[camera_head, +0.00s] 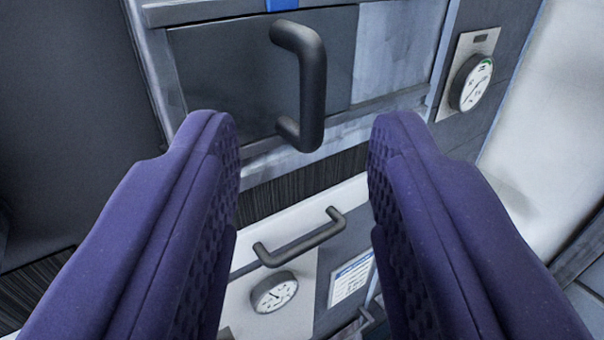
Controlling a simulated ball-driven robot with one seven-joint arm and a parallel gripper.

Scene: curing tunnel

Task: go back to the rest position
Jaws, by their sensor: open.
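My gripper (302,135) shows in the head camera view as two purple fingers with textured inner pads. It is open, with a wide gap and nothing between the fingers. A dark vertical bar handle (313,85) on a grey panel shows beyond the fingertips, near the top middle. It appears apart from both fingers. No marker of a rest position is visible.
A lower dark handle (300,237) shows between the fingers, with a round gauge (274,292) and a white label (351,279) near it. Another gauge (471,82) is mounted at the upper right. A dark panel (65,120) fills the left. A pale surface (555,130) lies at the right.

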